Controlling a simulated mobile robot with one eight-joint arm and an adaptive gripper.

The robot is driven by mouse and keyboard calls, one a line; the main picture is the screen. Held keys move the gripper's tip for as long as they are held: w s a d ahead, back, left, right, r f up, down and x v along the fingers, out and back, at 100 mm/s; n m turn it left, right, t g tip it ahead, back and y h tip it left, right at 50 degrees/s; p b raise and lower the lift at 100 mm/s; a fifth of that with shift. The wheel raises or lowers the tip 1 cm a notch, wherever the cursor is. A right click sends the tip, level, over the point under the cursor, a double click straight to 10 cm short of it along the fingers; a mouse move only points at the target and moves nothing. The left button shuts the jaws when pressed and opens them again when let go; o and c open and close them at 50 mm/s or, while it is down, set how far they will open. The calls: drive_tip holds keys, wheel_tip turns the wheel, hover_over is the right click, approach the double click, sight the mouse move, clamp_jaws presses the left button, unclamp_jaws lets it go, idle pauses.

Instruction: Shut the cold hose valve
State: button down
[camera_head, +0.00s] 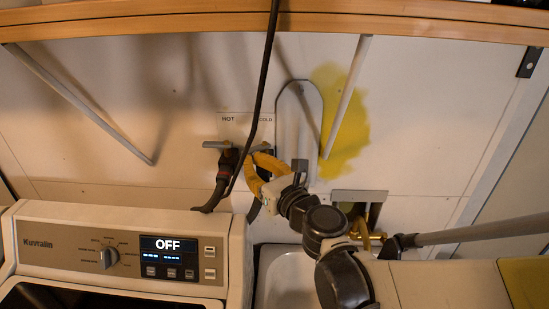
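The COLD label (265,119) is on the wall above the hose connections. A short grey lever (265,147) sits just below it, at the cold valve. Its exact angle and the valve body are hard to make out behind my gripper. My gripper (251,160), with yellow-orange fingers, is at the cold valve, just below the lever. Its fingertips are close to the valve; I cannot tell whether they touch or grip it. The hot valve's grey lever (216,145) lies roughly level to the left, above a dark hose (221,187).
A washing machine (120,262) with its display reading OFF stands at lower left. A black cable (265,75) hangs in front of the valves. A wooden shelf (150,22) runs overhead. A white basin (284,279) and brass fittings (361,238) are near my arm.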

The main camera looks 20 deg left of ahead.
sight(245, 154)
drive_tip(key=shift+b+x, duration=0.4)
drive_tip(key=shift+x, duration=0.6)
drive_tip(key=shift+w+a, duration=0.1)
drive_tip(key=shift+a, duration=0.6)
